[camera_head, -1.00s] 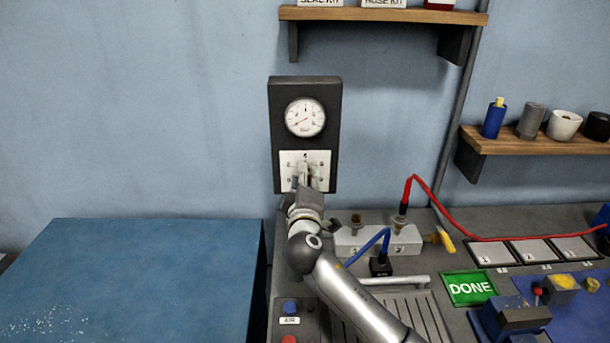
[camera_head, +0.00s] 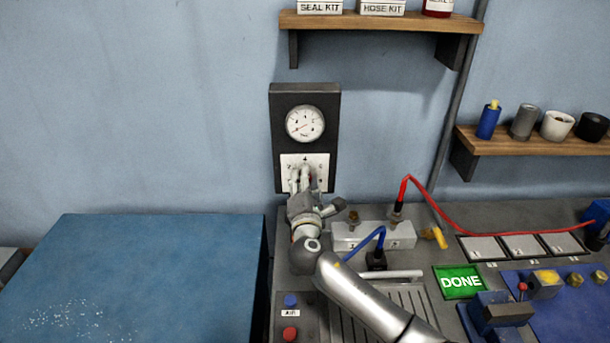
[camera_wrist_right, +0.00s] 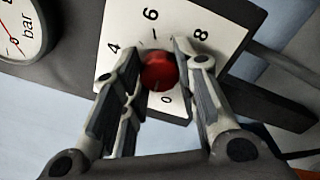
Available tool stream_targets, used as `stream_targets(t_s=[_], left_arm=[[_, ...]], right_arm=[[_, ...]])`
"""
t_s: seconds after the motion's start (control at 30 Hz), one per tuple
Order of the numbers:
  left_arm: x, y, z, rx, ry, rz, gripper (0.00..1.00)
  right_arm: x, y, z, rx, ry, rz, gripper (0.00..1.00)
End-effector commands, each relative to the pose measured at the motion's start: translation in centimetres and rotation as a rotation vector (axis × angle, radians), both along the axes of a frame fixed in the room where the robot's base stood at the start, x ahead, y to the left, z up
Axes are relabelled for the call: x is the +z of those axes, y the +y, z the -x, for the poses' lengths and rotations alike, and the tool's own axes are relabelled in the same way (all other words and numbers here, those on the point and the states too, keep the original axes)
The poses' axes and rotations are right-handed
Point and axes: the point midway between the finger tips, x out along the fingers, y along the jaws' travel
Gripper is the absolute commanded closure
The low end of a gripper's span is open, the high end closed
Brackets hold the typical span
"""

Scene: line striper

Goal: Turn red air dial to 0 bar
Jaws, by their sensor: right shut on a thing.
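The red air dial (camera_wrist_right: 160,74) is a round red knob on a white plate (camera_wrist_right: 118,35) marked 4, 6, 8 and 0. My right gripper (camera_wrist_right: 158,60) has its fingers on either side of the knob and is shut on it. Where the knob's pointer stands is not clear. In the head view my right gripper (camera_head: 303,178) reaches up to the white plate and hides the knob. The round pressure gauge (camera_head: 305,123) sits above, its needle towards the lower left. It also shows in the wrist view (camera_wrist_right: 22,22). My left gripper is not in view.
The dark panel (camera_head: 332,130) stands against the wall behind the grey bench. A valve block (camera_head: 345,237) with red and blue hoses lies right of my arm. A green DONE button (camera_head: 461,282) is farther right. The blue surface (camera_head: 150,270) at left is mostly clear.

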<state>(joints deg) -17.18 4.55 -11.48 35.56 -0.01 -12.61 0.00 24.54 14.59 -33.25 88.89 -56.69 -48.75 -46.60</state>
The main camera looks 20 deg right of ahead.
Motion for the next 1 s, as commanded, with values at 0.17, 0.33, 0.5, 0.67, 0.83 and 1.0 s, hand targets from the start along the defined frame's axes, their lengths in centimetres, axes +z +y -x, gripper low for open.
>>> stream_targets(t_s=[0.17,0.33,0.5,0.67,0.83,1.0], left_arm=[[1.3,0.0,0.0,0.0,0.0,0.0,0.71],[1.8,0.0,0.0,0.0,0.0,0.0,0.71],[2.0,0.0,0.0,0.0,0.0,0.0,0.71],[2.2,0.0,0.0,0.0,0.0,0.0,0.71],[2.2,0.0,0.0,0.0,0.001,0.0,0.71],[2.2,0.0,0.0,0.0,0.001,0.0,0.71]], right_arm=[[0.0,0.1,0.0,0.002,0.046,0.147,0.95],[-0.1,0.1,0.1,0.002,0.081,0.264,0.95],[-0.2,0.0,0.1,0.003,0.105,0.349,0.95],[-0.3,0.0,0.1,0.002,0.119,0.398,0.95],[-0.3,0.0,0.1,0.002,0.127,0.422,0.95],[-0.4,0.0,0.1,0.002,0.129,0.427,0.95]])
